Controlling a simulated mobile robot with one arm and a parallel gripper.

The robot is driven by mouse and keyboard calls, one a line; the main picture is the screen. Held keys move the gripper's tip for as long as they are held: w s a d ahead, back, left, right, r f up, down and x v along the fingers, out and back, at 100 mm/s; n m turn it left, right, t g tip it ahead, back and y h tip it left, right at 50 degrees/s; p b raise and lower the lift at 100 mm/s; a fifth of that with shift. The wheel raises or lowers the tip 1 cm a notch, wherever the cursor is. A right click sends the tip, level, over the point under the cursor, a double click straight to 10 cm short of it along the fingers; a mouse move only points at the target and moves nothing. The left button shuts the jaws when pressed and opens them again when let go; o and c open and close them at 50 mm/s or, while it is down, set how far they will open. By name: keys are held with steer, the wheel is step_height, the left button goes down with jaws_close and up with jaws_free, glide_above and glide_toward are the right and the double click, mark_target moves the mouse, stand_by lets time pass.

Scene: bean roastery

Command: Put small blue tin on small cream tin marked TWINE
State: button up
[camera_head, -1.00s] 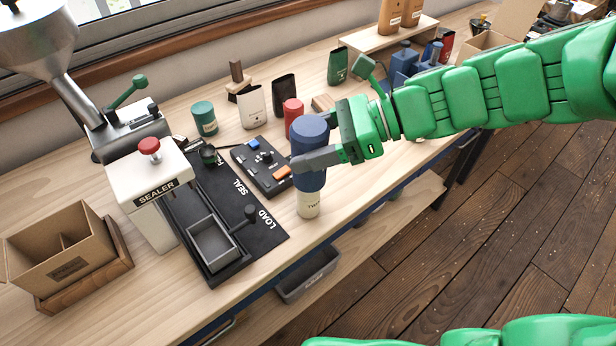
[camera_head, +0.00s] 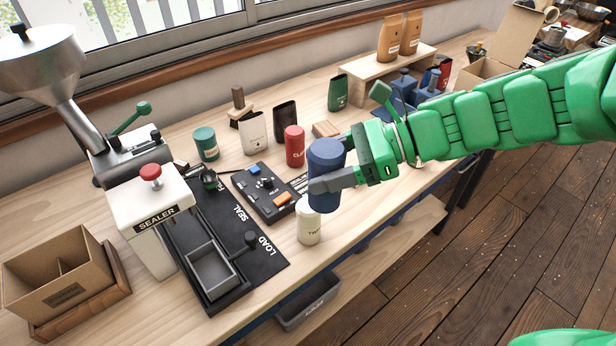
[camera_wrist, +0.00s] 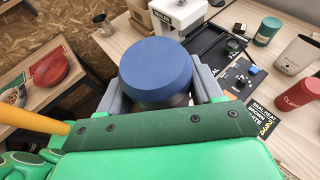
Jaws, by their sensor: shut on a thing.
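My gripper (camera_head: 325,182) is shut on the small blue tin (camera_head: 326,155), with one finger seen across its side. The blue tin is upright. In the wrist view its round top (camera_wrist: 156,70) sits between the two fingers. The small cream tin (camera_head: 309,228), its lettering partly readable as TW, stands upright on the bench near the front edge. The blue tin overlaps its upper right in the head view, offset to the right rather than centred over it. I cannot tell whether they touch. The cream tin is hidden in the wrist view.
A black control box (camera_head: 262,192) and the sealer (camera_head: 155,210) with its black mat stand to the left. A red tin (camera_head: 294,147), a green tin (camera_head: 206,143) and several pouches stand behind. A grey bin (camera_head: 308,303) is below the bench's front edge.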

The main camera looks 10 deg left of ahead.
steer(key=shift+w+a+f, duration=0.6)
steer(key=shift+w+f, duration=0.75)
steer(key=shift+f, duration=0.45)
steer(key=shift+w+a+f, duration=0.65)
steer(key=shift+w+f, duration=0.65)
steer(key=shift+f, duration=0.45)
steer(key=shift+w+a+f, duration=0.6)
steer(key=shift+w+f, duration=0.75)
steer(key=shift+f, duration=0.45)
steer(key=shift+f, duration=0.1)
steer(key=o, duration=1.2)
steer(key=shift+o, duration=0.2)
steer(key=shift+d+r, duration=0.2)
steer(key=shift+d, duration=0.05)
steer(key=v, duration=1.1)
steer(key=shift+d, duration=0.3)
